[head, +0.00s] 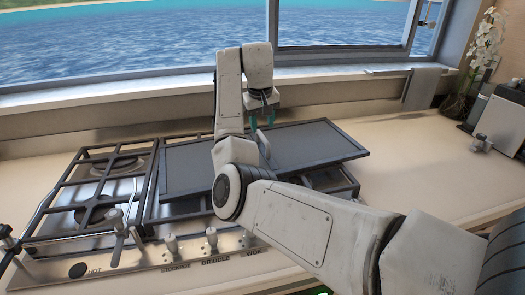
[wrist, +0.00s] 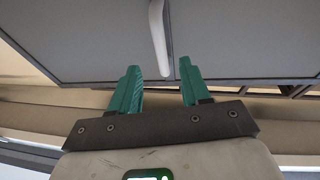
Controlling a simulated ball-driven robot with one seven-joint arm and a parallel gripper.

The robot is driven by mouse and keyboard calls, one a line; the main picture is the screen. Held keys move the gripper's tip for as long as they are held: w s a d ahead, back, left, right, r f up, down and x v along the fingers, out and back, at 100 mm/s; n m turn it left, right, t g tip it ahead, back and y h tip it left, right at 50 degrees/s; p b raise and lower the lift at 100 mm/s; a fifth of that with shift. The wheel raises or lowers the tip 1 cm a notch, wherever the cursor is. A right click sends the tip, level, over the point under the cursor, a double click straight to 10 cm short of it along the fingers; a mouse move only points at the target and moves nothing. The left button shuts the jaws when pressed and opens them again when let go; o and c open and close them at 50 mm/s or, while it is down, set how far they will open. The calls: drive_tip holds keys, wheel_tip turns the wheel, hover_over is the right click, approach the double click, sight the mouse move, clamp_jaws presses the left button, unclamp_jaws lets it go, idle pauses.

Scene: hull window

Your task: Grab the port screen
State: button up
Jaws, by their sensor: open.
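A dark grey flat panel (head: 305,143), which looks like the port screen, lies across the stove top. A pale upright handle (head: 264,148) stands near its middle, partly hidden by my arm. My gripper (head: 262,122) is just above and behind the handle, pointing down, with its teal fingers open and empty. In the wrist view the panel (wrist: 230,45) fills the top. The handle (wrist: 158,38) comes down to between the fingertips of my gripper (wrist: 159,66), with a gap on each side. I cannot tell whether they touch.
The stove (head: 90,190) has black grates, and several knobs (head: 211,238) along its front. Behind is a window sill (head: 330,82). At the right stand a white orchid (head: 482,50) and a pale boxy appliance (head: 503,122). The counter (head: 415,165) right of the stove is clear.

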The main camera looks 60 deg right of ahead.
sight(263, 136)
drive_tip(key=shift+a+x, duration=0.2)
drive_tip(key=shift+x, duration=1.95)
drive_tip(key=shift+s+f, duration=0.1)
clamp_jaws()
